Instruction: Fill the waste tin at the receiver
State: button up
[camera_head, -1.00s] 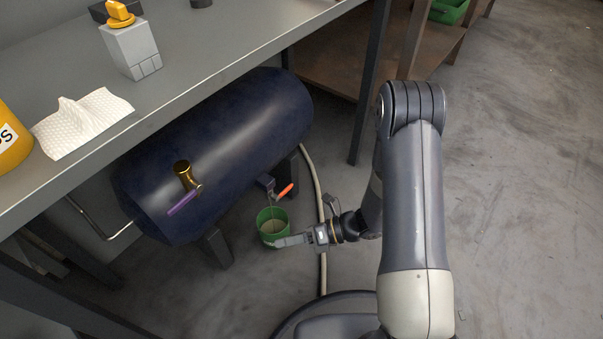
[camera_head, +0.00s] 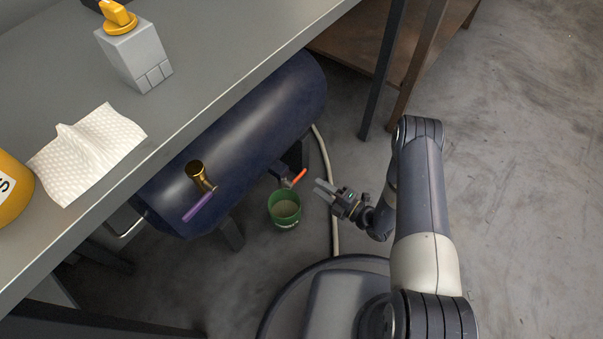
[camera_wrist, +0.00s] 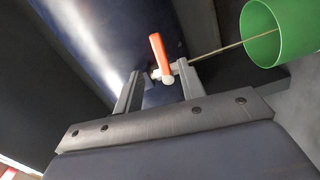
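The green waste tin (camera_head: 284,222) stands upright on the floor beneath the drain valve of the dark blue receiver (camera_head: 255,125). A tan surface shows inside it. The valve has an orange lever (camera_head: 298,178). In the wrist view, the lever (camera_wrist: 160,55) lies in the gap between my fingers, seemingly just beyond their tips. A thin brown stream (camera_wrist: 217,50) runs from the valve to the tin (camera_wrist: 295,40). My gripper (camera_head: 321,189) is open and empty, to the right of the lever. I cannot tell whether a finger touches it.
A purple-handled valve (camera_head: 198,205) with a brass cup (camera_head: 196,170) sticks out of the receiver. The grey bench (camera_head: 215,60) overhangs it, bearing a cloth, a yellow container and a grey box with a yellow knob. A pale hose (camera_head: 326,160) lies behind the gripper. Floor at the right is clear.

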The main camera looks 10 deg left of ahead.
aim_at(301, 177)
jog(key=b+x, duration=0.1)
jog(key=x, duration=0.7)
jog(key=shift+a+b, duration=0.3)
jog(key=shift+b, duration=0.1)
grip_shut()
